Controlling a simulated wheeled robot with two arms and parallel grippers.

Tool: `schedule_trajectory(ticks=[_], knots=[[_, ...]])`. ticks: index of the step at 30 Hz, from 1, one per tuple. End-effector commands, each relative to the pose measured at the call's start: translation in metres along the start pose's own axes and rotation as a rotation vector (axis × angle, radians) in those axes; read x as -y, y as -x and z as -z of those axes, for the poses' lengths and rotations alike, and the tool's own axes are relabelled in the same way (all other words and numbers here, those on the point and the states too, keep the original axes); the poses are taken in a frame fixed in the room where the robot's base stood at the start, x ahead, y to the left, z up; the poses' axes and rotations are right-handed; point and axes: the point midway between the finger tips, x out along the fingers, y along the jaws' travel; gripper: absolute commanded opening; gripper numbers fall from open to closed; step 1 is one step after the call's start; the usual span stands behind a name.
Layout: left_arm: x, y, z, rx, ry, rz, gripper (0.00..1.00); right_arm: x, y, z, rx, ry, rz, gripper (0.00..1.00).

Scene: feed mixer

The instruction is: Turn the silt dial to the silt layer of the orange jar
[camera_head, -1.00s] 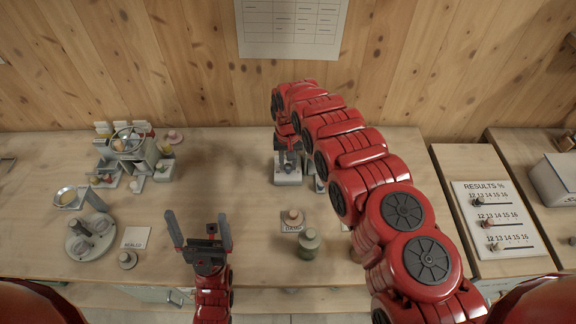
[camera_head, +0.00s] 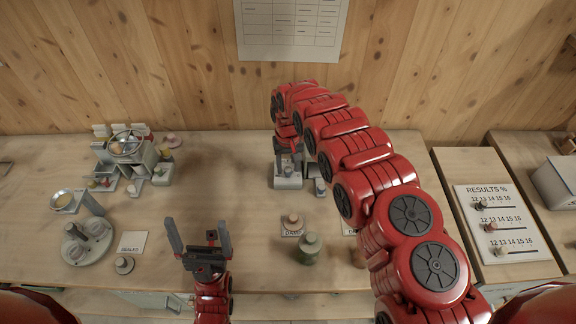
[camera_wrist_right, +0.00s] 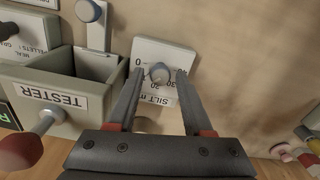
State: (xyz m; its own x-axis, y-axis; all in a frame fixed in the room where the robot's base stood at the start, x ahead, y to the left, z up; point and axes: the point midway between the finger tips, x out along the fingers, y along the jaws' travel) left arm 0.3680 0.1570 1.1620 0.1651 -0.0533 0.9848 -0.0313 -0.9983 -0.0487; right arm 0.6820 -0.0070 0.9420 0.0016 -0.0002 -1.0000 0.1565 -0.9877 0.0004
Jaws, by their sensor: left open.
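The silt dial (camera_wrist_right: 159,73) is a round grey-blue knob on a white plate (camera_wrist_right: 173,53) marked SILT with numbers, in the right wrist view. My right gripper (camera_wrist_right: 159,76) is open, with one finger on each side of the knob and a visible gap on both sides; whether the fingers reach down around it I cannot tell. In the head view this gripper (camera_head: 288,158) is over a small pale device (camera_head: 288,182) at the back middle. My left gripper (camera_head: 199,238) is open and empty above the front of the table. I cannot make out which jar is orange.
A grey box labelled TESTER (camera_wrist_right: 60,98) stands beside the dial plate. A green jar (camera_head: 309,248) and a brownish jar (camera_head: 358,259), near my right arm, stand at the front. A results board (camera_head: 503,222) with sliders is at right. The table's middle left is clear.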

Motion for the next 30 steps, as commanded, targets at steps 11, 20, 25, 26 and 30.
schedule_trajectory(ticks=[11, 20, 25, 26, 30], knots=[[0.0, 0.001, 0.0, 0.0, 0.0, 0.0, 1.0, 0.0, 0.001, 0.0, 0.001, 0.0, 0.0, 0.61], [-0.001, 0.016, -0.003, 0.0, 0.0, 0.0, 1.0, 0.0, 0.032, 0.0, -0.001, 0.0, -0.001, 0.61], [0.0, 0.004, -0.001, 0.001, 0.0, 0.0, 1.0, -0.002, 0.085, 0.002, -0.006, -0.002, -0.001, 0.61], [0.0, -0.002, 0.0, 0.0, 0.0, 0.0, 1.0, -0.002, 0.094, 0.002, -0.006, -0.002, 0.0, 0.61], [0.001, -0.022, 0.004, 0.0, 0.0, 0.0, 1.0, -0.003, 0.125, 0.001, -0.001, -0.002, -0.002, 0.61]])
